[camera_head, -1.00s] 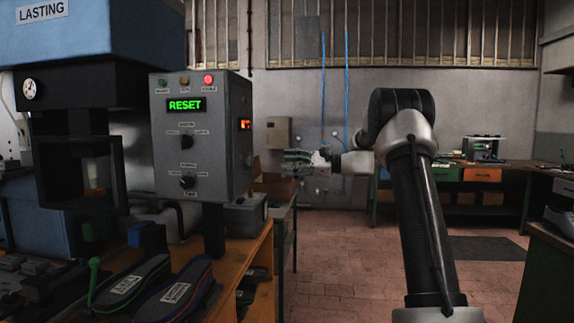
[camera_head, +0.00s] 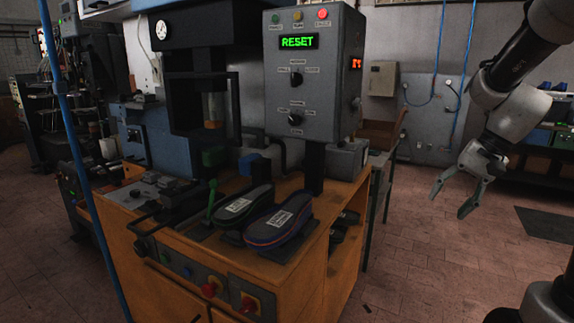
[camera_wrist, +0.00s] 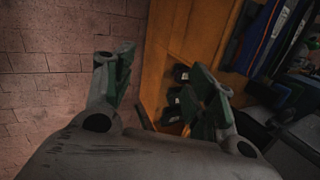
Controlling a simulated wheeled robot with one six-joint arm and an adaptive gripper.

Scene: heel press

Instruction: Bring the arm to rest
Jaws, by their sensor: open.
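My gripper (camera_head: 454,193) hangs at the right of the head view, in the air to the right of the wooden bench (camera_head: 262,272). Its two fingers are apart and nothing is between them. The raised arm (camera_head: 520,60) comes in from the upper right, and the gripper points down and to the left. In the wrist view the open fingers (camera_wrist: 165,90) show with green inner pads, above the tiled floor and the bench's side.
The grey control box (camera_head: 313,75) shows a green RESET display and a lit red lamp. Two dark shoe soles (camera_head: 280,222) lie on the bench. A blue cable (camera_head: 70,150) crosses the left.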

